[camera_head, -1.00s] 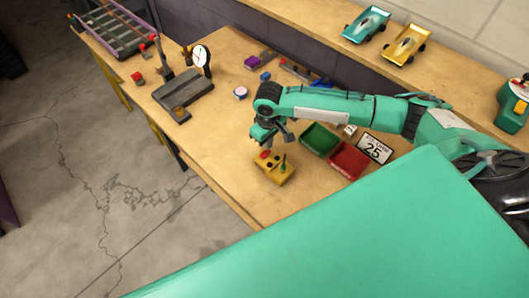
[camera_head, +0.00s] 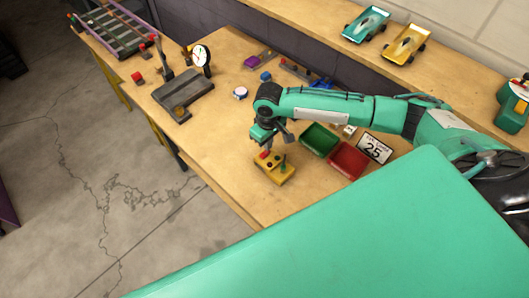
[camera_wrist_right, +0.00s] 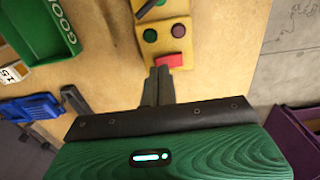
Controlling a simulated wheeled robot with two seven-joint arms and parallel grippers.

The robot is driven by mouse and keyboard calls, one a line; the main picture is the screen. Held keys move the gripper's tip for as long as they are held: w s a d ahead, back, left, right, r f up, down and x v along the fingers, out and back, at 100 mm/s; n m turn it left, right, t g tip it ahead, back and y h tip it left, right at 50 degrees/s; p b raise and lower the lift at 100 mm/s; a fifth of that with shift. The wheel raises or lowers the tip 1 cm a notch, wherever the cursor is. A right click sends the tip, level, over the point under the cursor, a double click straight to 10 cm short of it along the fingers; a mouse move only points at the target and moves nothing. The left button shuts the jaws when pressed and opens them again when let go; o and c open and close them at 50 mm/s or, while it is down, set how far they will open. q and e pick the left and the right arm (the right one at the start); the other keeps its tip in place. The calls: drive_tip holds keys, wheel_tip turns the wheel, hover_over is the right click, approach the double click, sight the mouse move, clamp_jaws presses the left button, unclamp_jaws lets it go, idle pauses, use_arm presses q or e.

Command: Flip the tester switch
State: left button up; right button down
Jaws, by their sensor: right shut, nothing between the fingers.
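The tester is a yellow box (camera_head: 273,170) on the near part of the workbench, below my right gripper in the head view. It also shows in the right wrist view (camera_wrist_right: 177,41), with a red rocker-like piece (camera_wrist_right: 170,60), two round spots, one green and one dark red, and a dark lever (camera_wrist_right: 146,8). My right gripper (camera_wrist_right: 160,72) is shut and empty. Its fingertips are at the red piece's near edge; I cannot tell whether they touch it. In the head view the right gripper (camera_head: 266,147) hangs just above the red piece. My left gripper is not in view.
A green bin (camera_head: 318,139) and a red bin (camera_head: 347,160) stand right of the tester, with a "25" card (camera_head: 374,148) beside them. A dial gauge stand (camera_head: 183,97) is at the back left. Bare bench lies left of the tester.

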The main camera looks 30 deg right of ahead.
drive_tip(key=shift+f, duration=0.85)
idle(0.3)
wheel_tip(320, 180, up, 7)
drive_tip(key=p, duration=0.8)
drive_tip(key=shift+r, duration=0.1)
idle(0.5)
